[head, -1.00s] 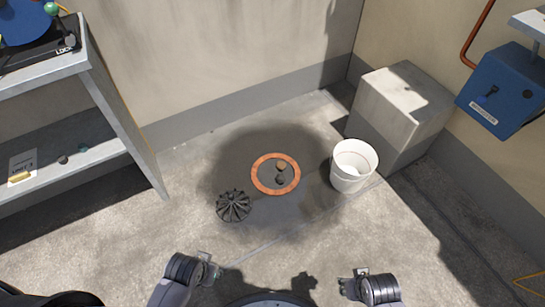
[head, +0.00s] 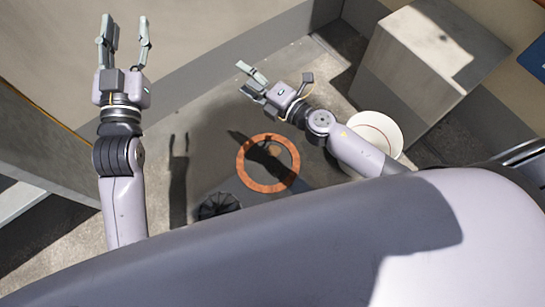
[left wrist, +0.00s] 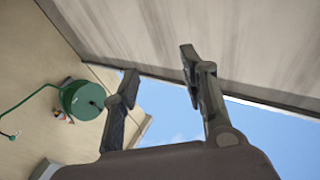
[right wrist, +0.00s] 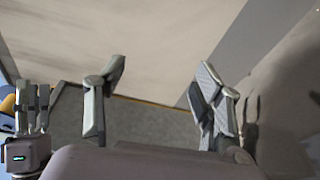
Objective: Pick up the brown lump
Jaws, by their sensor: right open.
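The brown lump cannot be made out clearly. In the head view, a small dim shape (head: 275,150) lies inside the orange ring (head: 243,172) on the floor, partly in my arm's shadow, and I cannot tell its colour. My right gripper (head: 243,78) is open and empty, raised above the floor and up-left of the ring in the picture. Its spread fingers show in the right wrist view (right wrist: 165,75). My left gripper (head: 126,30) is open and empty at the upper left, fingers pointing up the picture. The left wrist view shows its spread fingers (left wrist: 160,65) against wall and sky.
A white bucket (head: 387,128) stands right of the ring, partly behind my right arm. A grey block (head: 420,50) stands beyond it. A dark finned object (head: 216,205) lies lower left of the ring, partly covered by my body. A green round reel (left wrist: 84,99) is on the wall.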

